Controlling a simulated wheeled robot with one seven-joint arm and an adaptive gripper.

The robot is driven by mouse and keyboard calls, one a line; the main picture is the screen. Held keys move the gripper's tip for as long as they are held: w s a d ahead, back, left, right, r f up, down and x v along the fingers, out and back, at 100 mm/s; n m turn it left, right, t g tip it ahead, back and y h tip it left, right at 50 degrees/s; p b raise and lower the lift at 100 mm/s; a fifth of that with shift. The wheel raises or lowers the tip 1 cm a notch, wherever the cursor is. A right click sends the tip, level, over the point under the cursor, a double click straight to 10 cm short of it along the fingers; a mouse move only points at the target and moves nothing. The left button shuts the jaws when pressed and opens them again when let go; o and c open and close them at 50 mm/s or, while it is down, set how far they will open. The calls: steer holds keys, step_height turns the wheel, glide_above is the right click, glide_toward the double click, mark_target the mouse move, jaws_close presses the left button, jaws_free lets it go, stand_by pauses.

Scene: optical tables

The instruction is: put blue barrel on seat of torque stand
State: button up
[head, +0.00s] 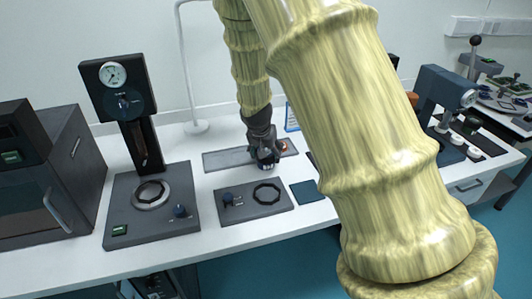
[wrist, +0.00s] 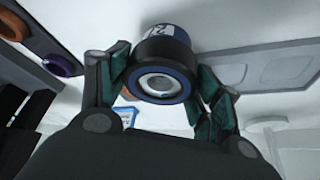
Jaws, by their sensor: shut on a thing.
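My gripper (head: 265,160) is over the grey tray (head: 225,160) in the middle of the white bench. In the wrist view my gripper (wrist: 160,88) is shut on the blue barrel (wrist: 162,80), a short round piece with a black band, a blue rim and a white label, seen nearly end-on. In the head view the fingers mostly hide the barrel. The likely torque stand (head: 118,90) is at the left, a dark column with a dial above a base; a ring-shaped seat (head: 152,195) on that base looks empty. The stand is left of my gripper.
A flat dark fixture (head: 232,212) with a blue knob and a black ring lies in front of my gripper, with a dark blue pad (head: 308,192) beside it. A dark box-like instrument (head: 50,170) stands at far left. A white lamp-like post (head: 193,80) rises behind.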

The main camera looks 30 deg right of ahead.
steer(key=shift+s+a+f, duration=0.1)
steer(key=shift+s+f, duration=0.1)
steer(key=shift+f, duration=0.2)
steer(key=shift+c, duration=1.1)
steer(key=o, duration=1.4)
steer(key=shift+w+f, duration=0.15)
steer(key=shift+w, duration=0.05)
steer(key=shift+r, duration=0.2)
